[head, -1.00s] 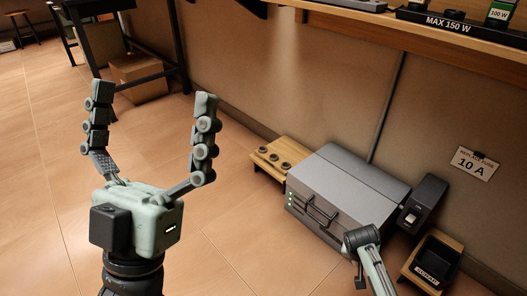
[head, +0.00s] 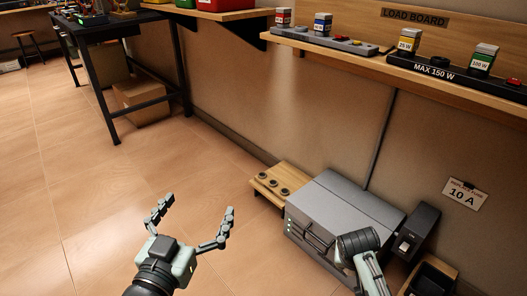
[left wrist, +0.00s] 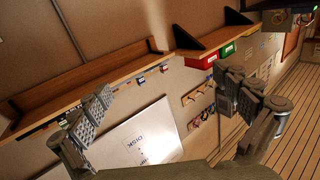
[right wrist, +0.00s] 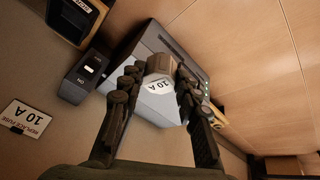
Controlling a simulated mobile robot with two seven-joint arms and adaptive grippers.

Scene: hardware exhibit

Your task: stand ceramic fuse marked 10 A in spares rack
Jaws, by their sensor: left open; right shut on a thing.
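The ceramic fuse (right wrist: 159,66) is pale with a white end label reading 10 A. My right gripper (right wrist: 157,80) is shut on it, one finger on each side, in the right wrist view. In the head view part of my right arm shows in front of the grey box; the fuse cannot be made out there. The likely spares rack, a low wooden rack (head: 262,186) with several dark round seats, stands on the floor left of the box, apart from my right arm. My left gripper (head: 199,205) is open and empty over the floor; it also shows open in the left wrist view (left wrist: 165,85).
The grey box (head: 345,205) with handle and green lights stands by the wall. A black switch unit (head: 417,230) and a wooden-edged dark bin (head: 433,279) are to its right. A 10 A card (head: 465,195) hangs on the wall. A shelf (head: 400,65) overhangs.

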